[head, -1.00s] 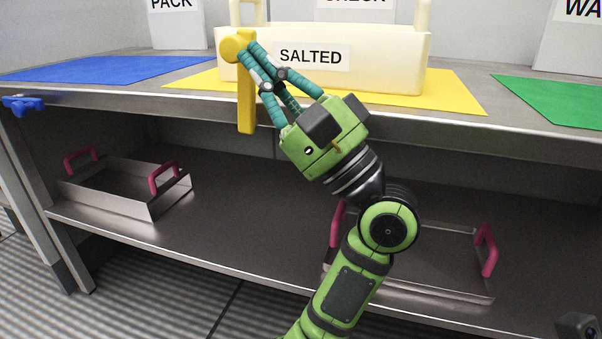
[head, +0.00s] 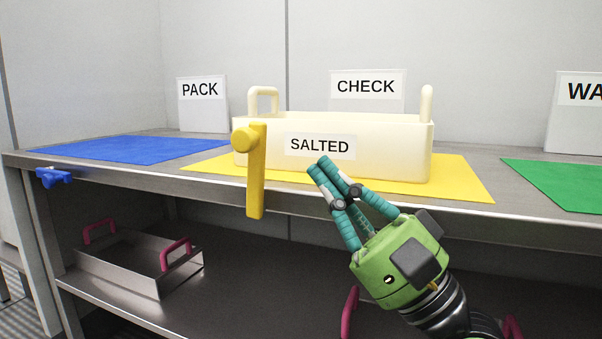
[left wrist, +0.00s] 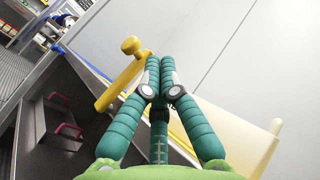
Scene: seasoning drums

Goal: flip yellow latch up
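The yellow latch (head: 256,182) stands upright at the table's front edge, left of the middle in the head view. Its round knob (head: 244,138) is at the upper end, above the table top, and its lower end hangs just below the edge. The latch also shows in the left wrist view (left wrist: 122,83), left of the fingers. My left gripper (head: 323,165) has its fingertips together with nothing between them. It is to the right of the latch, apart from it, in front of the cream bin. My right gripper is not in view.
The cream bin (head: 395,150) labelled SALTED sits on the yellow mat (head: 462,180). A blue mat (head: 130,149) and a blue latch (head: 53,178) are at left, a green mat (head: 560,183) at right. A metal tray (head: 125,268) with pink handles is on the lower shelf.

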